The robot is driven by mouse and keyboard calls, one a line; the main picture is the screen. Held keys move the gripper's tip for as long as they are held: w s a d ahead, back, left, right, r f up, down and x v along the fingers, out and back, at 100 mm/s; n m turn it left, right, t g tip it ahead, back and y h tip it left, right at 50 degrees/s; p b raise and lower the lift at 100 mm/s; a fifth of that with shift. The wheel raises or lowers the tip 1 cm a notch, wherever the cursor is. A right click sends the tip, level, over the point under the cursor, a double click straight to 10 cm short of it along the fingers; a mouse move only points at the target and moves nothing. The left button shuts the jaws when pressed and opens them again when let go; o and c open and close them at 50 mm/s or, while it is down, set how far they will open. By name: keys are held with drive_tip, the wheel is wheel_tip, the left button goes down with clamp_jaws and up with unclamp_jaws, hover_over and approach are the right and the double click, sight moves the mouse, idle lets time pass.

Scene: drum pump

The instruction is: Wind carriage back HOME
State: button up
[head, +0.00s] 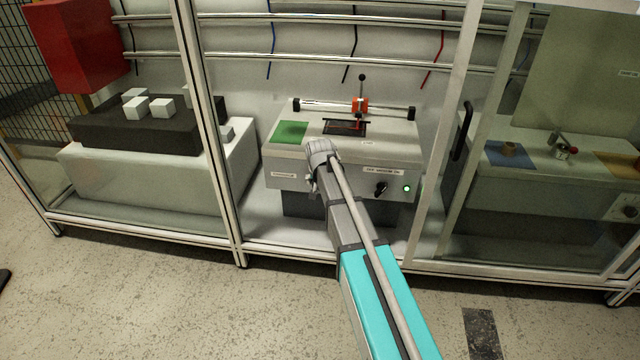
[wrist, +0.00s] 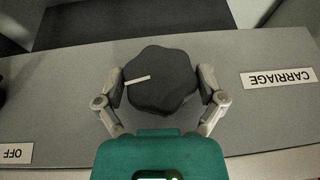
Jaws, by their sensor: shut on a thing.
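The dark lobed handwheel (wrist: 160,88) with a white pointer line sits on the grey front panel in the wrist view, beside an upside-down CARRIAGE label (wrist: 279,78). My gripper (wrist: 163,82) is shut on it, one finger on each side. In the head view my wrist hides the handwheel and fingertips. The orange carriage (head: 360,106) rides on a horizontal rail (head: 325,105) atop the grey machine, right of the rail's middle. A dark lever with a round knob stands up from it. Below it is a dark plate (head: 345,127) with an orange-red edge. No HOME mark is readable.
A green pad (head: 290,132) lies on the machine top at left. A black rotary switch (head: 380,188) and a lit green lamp (head: 407,188) are on the front right. Frame posts (head: 207,110) and a glazed panel with a black handle (head: 461,130) flank the opening.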

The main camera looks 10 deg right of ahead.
drive_tip(key=shift+h, duration=0.3)
drive_tip(key=h, duration=0.1)
drive_tip(key=g+h+b, duration=0.1)
drive_tip(key=h, duration=0.1)
drive_tip(key=shift+w+a+f+n, duration=0.15)
drive_tip(key=shift+f+n, duration=0.05)
drive_tip(key=shift+n, duration=0.2)
drive_tip(key=g+h+b, duration=0.1)
drive_tip(key=h+b, duration=0.1)
drive_tip(key=h, duration=0.1)
drive_tip(key=shift+f+n+b, duration=0.15)
drive_tip(key=shift+n+b, duration=0.25)
drive_tip(key=g+h+b, duration=0.1)
drive_tip(key=h+b, duration=0.3)
drive_tip(key=shift+a+f+n, duration=0.1)
drive_tip(key=shift+n, duration=0.3)
drive_tip(key=shift+r+n+h+b, duration=0.3)
drive_tip(key=shift+h+b, duration=0.8)
drive_tip(key=shift+b, duration=0.25)
drive_tip(key=o, duration=0.8)
